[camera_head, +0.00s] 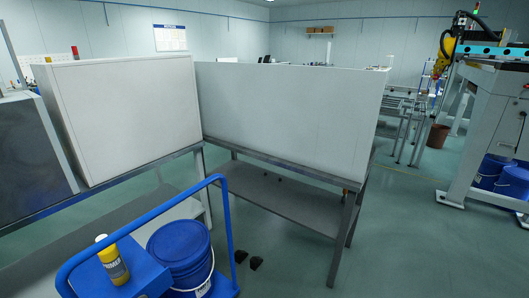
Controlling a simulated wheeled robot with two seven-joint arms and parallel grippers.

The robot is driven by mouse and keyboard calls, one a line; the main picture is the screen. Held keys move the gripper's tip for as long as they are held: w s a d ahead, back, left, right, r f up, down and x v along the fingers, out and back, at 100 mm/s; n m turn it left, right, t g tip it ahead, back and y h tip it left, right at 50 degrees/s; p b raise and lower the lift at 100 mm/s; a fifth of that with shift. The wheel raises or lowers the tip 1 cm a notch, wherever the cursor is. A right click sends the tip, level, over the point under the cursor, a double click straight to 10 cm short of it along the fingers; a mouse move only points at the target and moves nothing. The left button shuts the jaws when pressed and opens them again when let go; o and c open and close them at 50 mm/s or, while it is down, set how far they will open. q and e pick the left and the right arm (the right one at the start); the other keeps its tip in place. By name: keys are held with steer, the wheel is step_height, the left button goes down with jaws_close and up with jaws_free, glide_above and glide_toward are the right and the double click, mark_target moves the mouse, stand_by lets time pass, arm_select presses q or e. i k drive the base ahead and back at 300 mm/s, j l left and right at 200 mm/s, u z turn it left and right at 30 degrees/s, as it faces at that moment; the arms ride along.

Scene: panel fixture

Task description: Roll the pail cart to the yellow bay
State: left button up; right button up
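The pail cart shows at the bottom left, cut off by the lower edge, with a blue tubular handle (133,226). A blue lidded pail (181,250) with a wire bail stands upright on it. Beside the pail is a blue box (126,275) with a yellow bottle (113,264) with a pale cap on top. The cart's wheels are hidden. I see no yellow bay marking on the floor in this view. Neither of my grippers is in view, and no hand is seen on the handle.
Large white panels on metal stands (290,106) (125,118) rise just beyond the cart. Small dark objects (256,263) lie on the floor near the cart. The floor at right (430,250) is open. Blue pails (515,181) and a yellow robot arm (443,58) are at far right.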

mark_target(85, 270)
steer(key=u, duration=1)
